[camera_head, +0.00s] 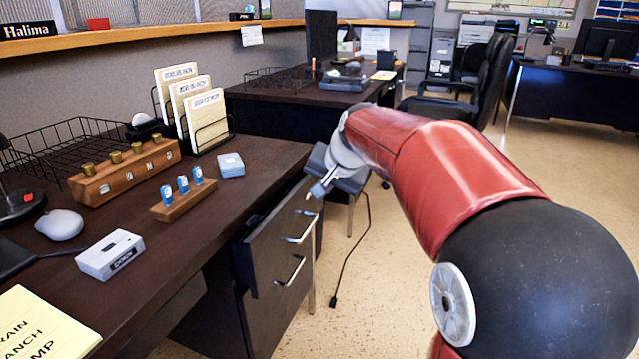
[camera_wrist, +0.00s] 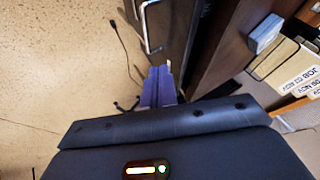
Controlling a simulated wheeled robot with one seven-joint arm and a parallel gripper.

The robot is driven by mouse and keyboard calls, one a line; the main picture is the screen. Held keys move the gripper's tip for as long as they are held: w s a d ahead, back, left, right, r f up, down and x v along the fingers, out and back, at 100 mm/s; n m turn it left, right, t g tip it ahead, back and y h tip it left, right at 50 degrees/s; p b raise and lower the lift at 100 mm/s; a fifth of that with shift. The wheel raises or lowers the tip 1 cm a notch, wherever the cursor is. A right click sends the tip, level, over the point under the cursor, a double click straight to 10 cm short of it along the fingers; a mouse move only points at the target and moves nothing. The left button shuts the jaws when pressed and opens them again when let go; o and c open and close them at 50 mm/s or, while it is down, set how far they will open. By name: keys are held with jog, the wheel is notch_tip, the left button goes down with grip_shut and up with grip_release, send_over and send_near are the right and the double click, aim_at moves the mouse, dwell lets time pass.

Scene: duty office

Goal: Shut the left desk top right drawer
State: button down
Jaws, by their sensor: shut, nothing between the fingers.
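The left desk (camera_head: 215,220) has a dark brown top and a dark drawer unit (camera_head: 275,240) at its right, with bright metal bar handles. A drawer front there stands out from the unit, showing its side edge; I cannot tell clearly how far the top drawer is out. My gripper (camera_head: 318,190) is shut and empty, close to the upper part of the drawer fronts. In the wrist view its bluish fingers (camera_wrist: 158,90) point at the drawer front, beside a metal handle (camera_wrist: 150,28). Whether they touch it is unclear. My arm hides part of the area behind.
The desk top holds a wooden block with brass knobs (camera_head: 125,172), a small wooden stand with blue pieces (camera_head: 184,199), a blue-grey box (camera_head: 230,165) and a file rack (camera_head: 190,108). A cable (camera_head: 352,255) lies on the floor. A black chair (camera_head: 465,90) stands behind.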

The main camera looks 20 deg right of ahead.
aim_at(287, 197)
jog(key=shift+w+a+f+p, duration=0.1)
jog(key=shift+w+a+f, duration=0.65)
jog(key=shift+w, duration=0.2)
jog(key=shift+w+a+f+p, duration=0.1)
jog(key=shift+w+a+f, duration=0.5)
jog(key=shift+w+f, duration=0.25)
jog(key=shift+w+a+f+p, duration=0.1)
jog(key=shift+w+a+f, duration=0.6)
jog(key=shift+w, duration=0.3)
jog(key=shift+a+r, duration=0.1)
jog(key=shift+w+a+p, duration=0.6)
jog(key=shift+w+a, duration=0.2)
jog(key=shift+a, duration=0.25)
jog(key=shift+d, duration=0.1)
